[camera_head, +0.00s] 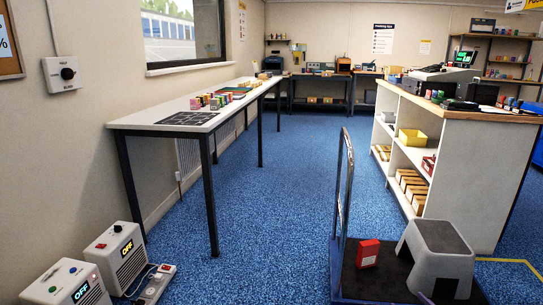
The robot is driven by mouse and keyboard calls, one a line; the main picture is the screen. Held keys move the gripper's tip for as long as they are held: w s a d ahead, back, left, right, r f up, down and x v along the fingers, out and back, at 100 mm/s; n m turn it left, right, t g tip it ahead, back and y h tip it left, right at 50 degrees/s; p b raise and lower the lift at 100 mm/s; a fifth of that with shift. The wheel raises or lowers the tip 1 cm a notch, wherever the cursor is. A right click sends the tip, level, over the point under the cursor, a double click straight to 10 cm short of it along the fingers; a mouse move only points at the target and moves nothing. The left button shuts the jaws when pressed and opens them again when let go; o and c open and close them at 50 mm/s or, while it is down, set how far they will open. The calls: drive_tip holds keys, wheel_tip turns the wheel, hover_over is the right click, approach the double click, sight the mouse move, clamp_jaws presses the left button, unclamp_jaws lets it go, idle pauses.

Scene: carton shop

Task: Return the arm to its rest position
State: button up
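My arm and my gripper do not show in the head view, so I cannot see the arm's pose or whether the gripper holds anything. The view looks down a blue-carpeted aisle (280,205) between a long white table on the left and a white shelf counter on the right.
The long white table (150,118) bears small coloured cartons (212,101). The counter (490,150) stands right. A flat trolley (345,275) with a grey step stool (437,255) and a red box (367,253) stands front right. The mid aisle is clear.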

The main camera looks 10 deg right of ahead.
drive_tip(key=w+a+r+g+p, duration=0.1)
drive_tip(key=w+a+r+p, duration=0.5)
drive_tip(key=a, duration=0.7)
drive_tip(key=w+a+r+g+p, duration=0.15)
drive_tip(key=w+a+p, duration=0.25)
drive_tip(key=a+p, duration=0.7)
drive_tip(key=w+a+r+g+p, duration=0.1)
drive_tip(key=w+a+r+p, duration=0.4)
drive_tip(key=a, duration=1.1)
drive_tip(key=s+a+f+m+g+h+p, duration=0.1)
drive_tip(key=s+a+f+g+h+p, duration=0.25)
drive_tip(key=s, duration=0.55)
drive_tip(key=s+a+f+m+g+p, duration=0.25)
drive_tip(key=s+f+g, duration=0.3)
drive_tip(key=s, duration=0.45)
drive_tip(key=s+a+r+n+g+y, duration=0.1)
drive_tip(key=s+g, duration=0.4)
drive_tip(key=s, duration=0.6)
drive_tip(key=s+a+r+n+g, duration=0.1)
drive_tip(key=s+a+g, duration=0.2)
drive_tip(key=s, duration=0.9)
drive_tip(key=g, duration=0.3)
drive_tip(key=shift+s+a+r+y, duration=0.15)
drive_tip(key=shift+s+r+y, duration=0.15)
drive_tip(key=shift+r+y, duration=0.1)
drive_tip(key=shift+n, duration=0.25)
